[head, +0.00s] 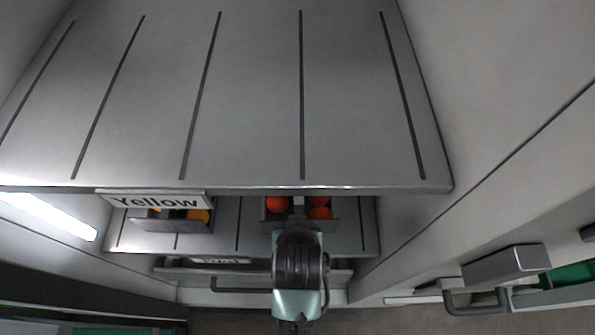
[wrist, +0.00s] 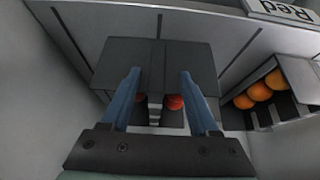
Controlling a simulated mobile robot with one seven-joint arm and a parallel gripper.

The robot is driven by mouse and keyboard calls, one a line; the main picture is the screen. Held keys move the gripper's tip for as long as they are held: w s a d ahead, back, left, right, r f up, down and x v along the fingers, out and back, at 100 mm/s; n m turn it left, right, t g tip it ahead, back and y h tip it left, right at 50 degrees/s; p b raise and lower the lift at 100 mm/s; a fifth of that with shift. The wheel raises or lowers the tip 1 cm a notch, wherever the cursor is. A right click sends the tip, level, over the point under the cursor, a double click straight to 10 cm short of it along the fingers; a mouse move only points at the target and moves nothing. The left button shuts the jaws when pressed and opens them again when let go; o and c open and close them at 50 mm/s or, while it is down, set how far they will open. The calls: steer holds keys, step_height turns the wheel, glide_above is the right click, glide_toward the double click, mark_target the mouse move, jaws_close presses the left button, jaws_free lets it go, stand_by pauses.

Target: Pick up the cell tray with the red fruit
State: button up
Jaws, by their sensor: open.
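The cell tray with red fruit (head: 337,228) stands on the lower shelf, under the front edge of the upper shelf. It is a dark grey tray, and several red fruits show in it. My arm covers its middle in the head view. In the wrist view the dark tray (wrist: 118,62) is straight ahead, with red fruit (wrist: 175,102) seen between the fingers. My gripper (wrist: 160,76) is open, with its two blue fingers apart at the tray. Whether they touch it I cannot tell. The fingertips are hidden in the head view.
A second tray (head: 172,225) with orange-yellow fruit stands to the left on the same shelf (head: 255,235). The upper shelf (head: 255,100), with a "Yellow" label (head: 155,201), overhangs both. A "Red" label (wrist: 285,10) shows in the wrist view. A wall (head: 480,120) is at right.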

steer(key=w, duration=1.1)
steer(key=shift+d+r, duration=0.1)
steer(key=shift+w+f, duration=0.45)
steer(key=shift+f, duration=0.05)
jaws_close()
stand_by(0.8)
